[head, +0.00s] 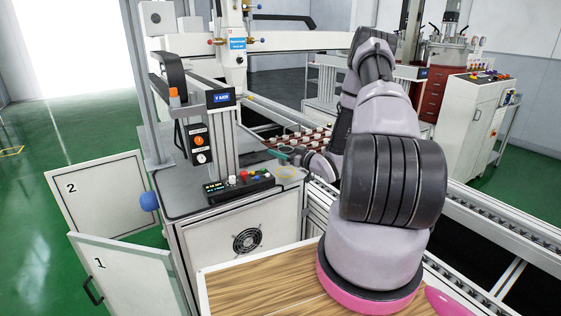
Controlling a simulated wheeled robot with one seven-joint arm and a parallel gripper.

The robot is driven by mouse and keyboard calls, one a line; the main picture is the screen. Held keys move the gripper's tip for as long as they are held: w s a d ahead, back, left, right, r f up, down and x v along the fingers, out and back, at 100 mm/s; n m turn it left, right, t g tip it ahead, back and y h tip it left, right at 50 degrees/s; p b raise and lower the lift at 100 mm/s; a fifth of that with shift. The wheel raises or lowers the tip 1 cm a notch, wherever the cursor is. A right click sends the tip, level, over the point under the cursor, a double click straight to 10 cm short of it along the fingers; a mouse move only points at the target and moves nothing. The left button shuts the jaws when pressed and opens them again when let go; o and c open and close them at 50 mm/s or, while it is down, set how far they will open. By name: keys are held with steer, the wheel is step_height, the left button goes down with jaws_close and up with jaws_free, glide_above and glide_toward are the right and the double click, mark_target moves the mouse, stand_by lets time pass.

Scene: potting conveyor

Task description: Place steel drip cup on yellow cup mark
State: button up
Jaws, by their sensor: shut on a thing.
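My gripper (285,155) is at the end of my arm, over the right front part of the grey machine top. It is small in the head view and partly covered by my own wrist. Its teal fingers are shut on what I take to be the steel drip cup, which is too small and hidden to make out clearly. The yellow cup mark (287,173) shows as a pale yellow oval on the machine top, just below my gripper in the picture and right of the button box. I cannot tell the height of the cup above it.
A button box (240,184) stands left of the mark, close to my gripper. A post with a display (221,98) rises behind it. A red rack with several white round items (310,140) lies behind my gripper. Conveyor rails (490,222) run along the right.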

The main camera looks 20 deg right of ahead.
steer(key=shift+f, duration=1.9)
steer(key=shift+f, duration=0.1)
steer(key=o, duration=1.4)
